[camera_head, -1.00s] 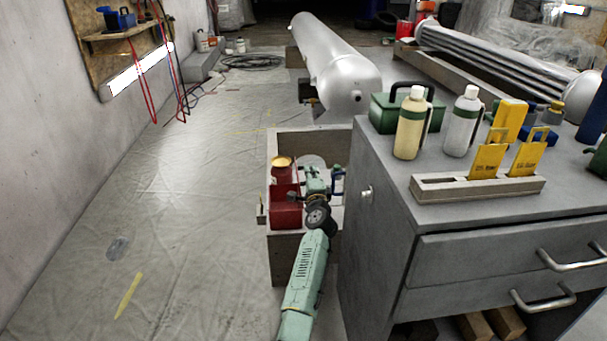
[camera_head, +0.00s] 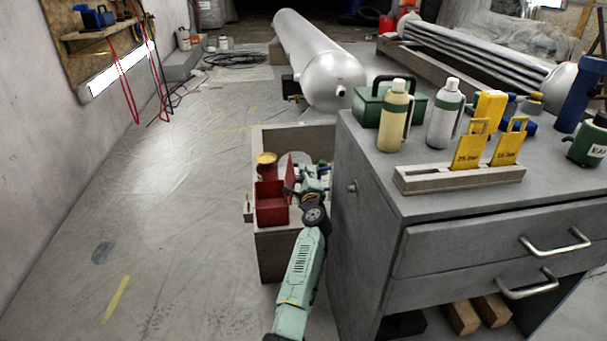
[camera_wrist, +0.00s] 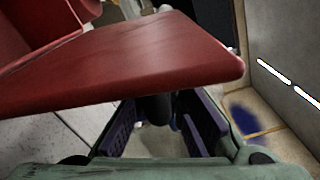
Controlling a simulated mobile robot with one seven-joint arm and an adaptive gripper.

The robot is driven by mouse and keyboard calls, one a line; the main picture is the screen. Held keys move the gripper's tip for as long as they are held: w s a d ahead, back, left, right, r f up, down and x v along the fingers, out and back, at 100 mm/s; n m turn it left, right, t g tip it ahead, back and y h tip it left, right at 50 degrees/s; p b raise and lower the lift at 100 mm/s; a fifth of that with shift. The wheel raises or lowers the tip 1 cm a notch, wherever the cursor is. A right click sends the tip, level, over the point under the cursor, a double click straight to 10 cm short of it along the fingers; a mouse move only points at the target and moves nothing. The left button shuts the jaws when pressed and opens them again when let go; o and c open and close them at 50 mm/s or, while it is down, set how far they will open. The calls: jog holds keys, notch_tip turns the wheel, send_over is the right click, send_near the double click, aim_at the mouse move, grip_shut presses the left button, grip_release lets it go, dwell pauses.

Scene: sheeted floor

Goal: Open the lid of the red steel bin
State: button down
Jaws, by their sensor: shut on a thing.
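The red steel bin (camera_head: 272,211) stands in the open grey crate left of the cabinet. Its lid (camera_head: 291,175) is swung up steeply on the right side, and the bin's opening shows. My gripper (camera_head: 297,195) is at the lid's right side. In the wrist view the red lid (camera_wrist: 140,62) crosses above my gripper (camera_wrist: 160,125). A dark post-like part shows between the fingers, under the lid. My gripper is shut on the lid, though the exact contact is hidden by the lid. Part of the bin (camera_wrist: 30,30) shows at upper left.
The grey cabinet (camera_head: 365,220) is close on my arm's right. The sheeted floor (camera_head: 170,220) to the left is mostly clear.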

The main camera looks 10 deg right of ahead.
jog(key=shift+r, duration=0.1)
jog(key=c, duration=1.7)
grip_release()
jog(key=shift+r, duration=0.1)
jog(key=shift+o, duration=0.2)
jog(key=shift+s+f, duration=0.2)
jog(key=shift+s, duration=0.4)
jog(key=s, duration=0.6)
jog(key=shift+s, duration=0.15)
